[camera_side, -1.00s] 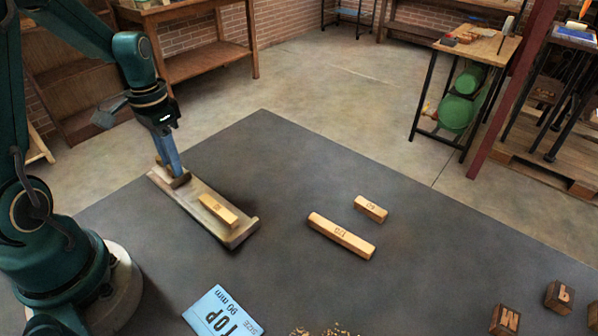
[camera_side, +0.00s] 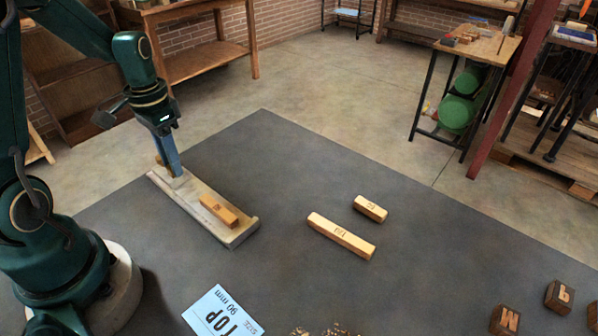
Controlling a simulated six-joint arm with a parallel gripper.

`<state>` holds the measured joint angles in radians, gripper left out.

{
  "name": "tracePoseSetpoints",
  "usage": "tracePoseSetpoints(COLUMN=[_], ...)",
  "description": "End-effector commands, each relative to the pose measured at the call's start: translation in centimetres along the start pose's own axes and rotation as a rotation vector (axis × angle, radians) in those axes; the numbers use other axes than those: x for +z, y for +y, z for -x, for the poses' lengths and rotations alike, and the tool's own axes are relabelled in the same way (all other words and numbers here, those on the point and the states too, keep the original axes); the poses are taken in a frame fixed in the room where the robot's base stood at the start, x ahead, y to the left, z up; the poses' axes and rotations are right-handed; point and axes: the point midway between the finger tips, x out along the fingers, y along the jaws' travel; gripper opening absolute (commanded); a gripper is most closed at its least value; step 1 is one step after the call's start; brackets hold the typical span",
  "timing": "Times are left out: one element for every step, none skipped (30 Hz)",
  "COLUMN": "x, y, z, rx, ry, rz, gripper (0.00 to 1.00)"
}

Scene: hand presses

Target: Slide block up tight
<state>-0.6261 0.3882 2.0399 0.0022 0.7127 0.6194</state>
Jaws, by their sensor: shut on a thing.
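A long pale tray (camera_side: 205,212) lies slantwise on the dark mat, with a raised lip at its near right end. A small wooden block (camera_side: 219,210) with dark marks lies on it, near that lip but apart from it. My gripper (camera_side: 175,172) points down at the tray's far left end, its blue fingers shut on a small block there. The fingers hide most of that block; a bit of brown shows beside them. I cannot tell whether it touches the tray's end.
A long marked wooden bar (camera_side: 341,236) and a shorter one (camera_side: 370,208) lie on the mat (camera_side: 290,160) to the right. A blue-white size card (camera_side: 222,313) lies in front. Dark letter cubes (camera_side: 559,297) stand at the lower right. The mat between is clear.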

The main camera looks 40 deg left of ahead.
Motion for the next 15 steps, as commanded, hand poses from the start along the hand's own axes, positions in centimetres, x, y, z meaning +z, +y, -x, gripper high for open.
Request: tracePoseSetpoints(x=[-0.1, -0.1, -0.1, -0.1, -0.1, -0.2, -0.2, -0.2, -0.1, -0.1, -0.2, -0.1, -0.1, -0.1, -0.1], y=[0.1, 0.2, 0.6, 1.0, 1.6, 2.3, 3.0, 3.6, 4.5, 5.2, 5.7, 6.4, 6.9, 7.4, 7.8], z=[0.1, 0.1, 0.1, 0.0, 0.0, 0.1, 0.1, 0.1, 0.0, 0.1, 0.1, 0.0, 0.0, 0.0, 0.0], rx=[-0.001, -0.001, -0.001, 0.0, 0.0, 0.0, 0.0, 0.001, 0.001, 0.002, 0.001, 0.002, 0.002, 0.002, 0.002], ry=[0.002, 0.002, 0.002, 0.001, 0.001, 0.002, 0.002, 0.002, 0.001, 0.001, 0.002, 0.002, 0.002, 0.002, 0.002], rz=[0.0, -0.001, -0.003, -0.004, -0.006, -0.008, -0.009, -0.01, -0.01, -0.01, -0.01, -0.01, -0.009, -0.008, -0.007], gripper=[0.0, 0.0, 0.0, 0.0, 0.0, 0.0, 0.0, 0.0, 0.0, 0.0, 0.0, 0.0, 0.0, 0.0, 0.0])
